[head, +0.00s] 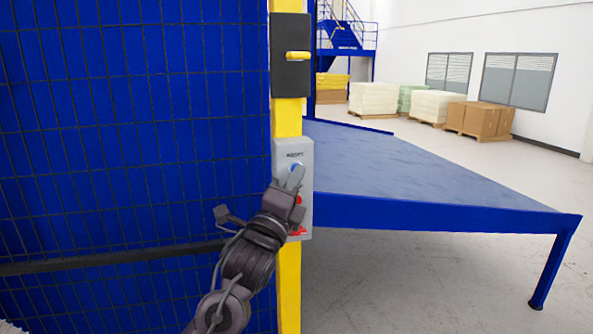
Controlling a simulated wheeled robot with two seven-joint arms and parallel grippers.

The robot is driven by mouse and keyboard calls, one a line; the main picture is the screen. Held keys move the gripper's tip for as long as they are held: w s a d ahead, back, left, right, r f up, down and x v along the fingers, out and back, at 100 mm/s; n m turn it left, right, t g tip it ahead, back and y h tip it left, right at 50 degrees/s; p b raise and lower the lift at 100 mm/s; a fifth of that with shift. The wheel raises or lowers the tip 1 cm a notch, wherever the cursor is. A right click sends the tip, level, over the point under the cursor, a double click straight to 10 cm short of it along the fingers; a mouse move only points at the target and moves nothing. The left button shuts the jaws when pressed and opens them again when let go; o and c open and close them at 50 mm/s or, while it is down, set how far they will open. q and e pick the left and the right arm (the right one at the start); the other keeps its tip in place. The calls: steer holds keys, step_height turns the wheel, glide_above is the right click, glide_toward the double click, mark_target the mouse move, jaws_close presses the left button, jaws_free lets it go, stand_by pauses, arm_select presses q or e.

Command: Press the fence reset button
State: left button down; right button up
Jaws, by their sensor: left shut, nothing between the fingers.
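A grey control box (306,155) is fixed on the yellow fence post. It has a small label at its top, a blue button (296,168) below that, a red button (298,199) and another red part (299,231) near its bottom. My left gripper (297,172) is shut and empty, with its fingertips in front of the blue button and covering part of it. I cannot tell whether the tips touch the button. My right gripper is not in view.
The yellow post (289,290) carries a black latch box (291,75) with a yellow handle. Blue mesh fence (130,130) fills the left. A large blue table (420,185) extends to the right behind the post. Pallets of stacked boxes (478,119) stand far back.

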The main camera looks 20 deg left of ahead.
arm_select(q)
steer(key=s+d+b, duration=0.1)
steer(key=s+d, duration=0.2)
steer(key=s, duration=0.2)
steer(key=shift+d, duration=0.25)
stand_by(0.7)
